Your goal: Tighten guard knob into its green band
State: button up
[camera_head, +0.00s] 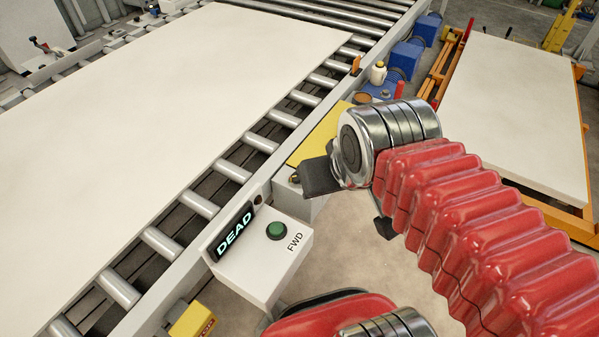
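My gripper (312,177), dark grey, is at the side of the conveyor frame, just above and right of a white control box (262,262). A small dark and brassy round piece (294,179) shows at its tip; I cannot tell whether this is the guard knob or whether the gripper touches it. The gripper is seen from behind, so its fingers' opening is hidden. A yellow panel (322,134) lies just beyond it. No green band can be made out.
The control box has a green button (276,231) marked FWD and a display (235,232) reading DEAD. A large pale board (160,110) lies on the roller conveyor (199,203). Another board (515,110) lies on an orange frame at right.

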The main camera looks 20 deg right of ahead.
aim_at(295, 177)
jog(key=z, duration=0.1)
jog(key=k, duration=1.7)
jog(key=u, duration=0.45)
jog(key=i, duration=1.65)
jog(key=u, duration=0.05)
